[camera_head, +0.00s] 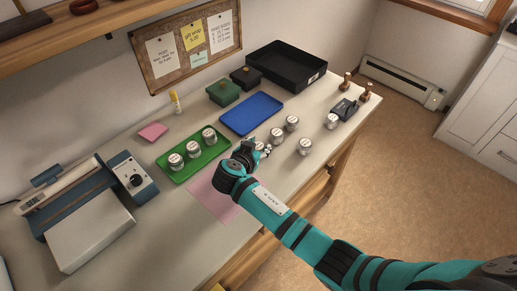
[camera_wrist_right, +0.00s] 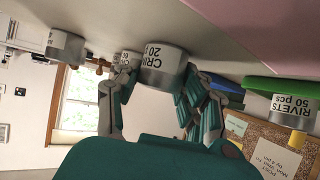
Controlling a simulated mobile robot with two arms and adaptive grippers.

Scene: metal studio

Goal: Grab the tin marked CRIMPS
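A small silver tin with a white label (camera_wrist_right: 163,55) reading "CRI" and "20" stands between the two fingers of my right gripper (camera_wrist_right: 158,85) in the right wrist view. The rest of the word is cut off. The fingers are spread either side of it, with a small gap at the left finger. In the head view my right gripper (camera_head: 262,149) is low over the table beside the green tray, and hides most of that tin. My left gripper is not in view.
Loose tins stand close by (camera_head: 277,136), (camera_head: 291,123), (camera_head: 304,146). The green tray (camera_head: 182,178) holds three tins; one reads RIVETS (camera_wrist_right: 292,105) in the wrist view. A blue tray (camera_head: 252,113) and black tray (camera_head: 287,66) lie behind. A pink sheet (camera_head: 213,196) lies in front.

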